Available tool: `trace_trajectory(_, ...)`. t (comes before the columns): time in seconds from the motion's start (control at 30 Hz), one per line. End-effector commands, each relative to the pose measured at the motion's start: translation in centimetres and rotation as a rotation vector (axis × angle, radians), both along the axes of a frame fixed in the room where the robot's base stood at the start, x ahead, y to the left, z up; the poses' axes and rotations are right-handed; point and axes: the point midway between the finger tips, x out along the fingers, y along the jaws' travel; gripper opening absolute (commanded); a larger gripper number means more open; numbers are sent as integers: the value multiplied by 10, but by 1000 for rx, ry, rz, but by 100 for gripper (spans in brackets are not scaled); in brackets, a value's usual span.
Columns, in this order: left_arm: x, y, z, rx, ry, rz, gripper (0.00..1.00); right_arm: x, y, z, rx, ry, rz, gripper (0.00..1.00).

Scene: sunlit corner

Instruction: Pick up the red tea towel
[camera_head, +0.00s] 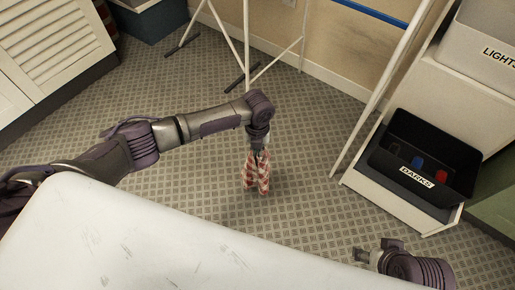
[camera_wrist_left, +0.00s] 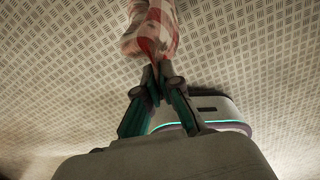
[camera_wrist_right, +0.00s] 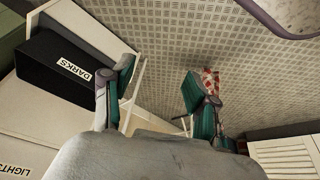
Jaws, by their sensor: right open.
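The red tea towel (camera_head: 256,173) is a red and white checked cloth that hangs from my left gripper (camera_head: 260,148) over the patterned floor. In the left wrist view the towel (camera_wrist_left: 152,32) is bunched up, and the fingertips of my left gripper (camera_wrist_left: 157,75) are closed together on its edge. The towel also shows small in the right wrist view (camera_wrist_right: 210,80). My right gripper (camera_head: 361,255) is at the lower right of the head view, far from the towel. In the right wrist view my right gripper (camera_wrist_right: 158,85) is open, with nothing between its fingers.
A black bin labelled DARKS (camera_head: 425,160) stands at the right with several coloured items in it. A LIGHTS bin (camera_head: 485,50) is above it. A white rack (camera_head: 246,45) stands at the back. A white louvred cabinet (camera_head: 50,45) is at left. The floor between is clear.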

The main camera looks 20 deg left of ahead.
Motion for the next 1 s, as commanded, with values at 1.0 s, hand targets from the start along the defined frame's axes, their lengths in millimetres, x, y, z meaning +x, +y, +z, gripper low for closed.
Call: trace_trajectory(1.0,1,0,56,0,-2,0,0,0,2,-142,-11,115,10,59)
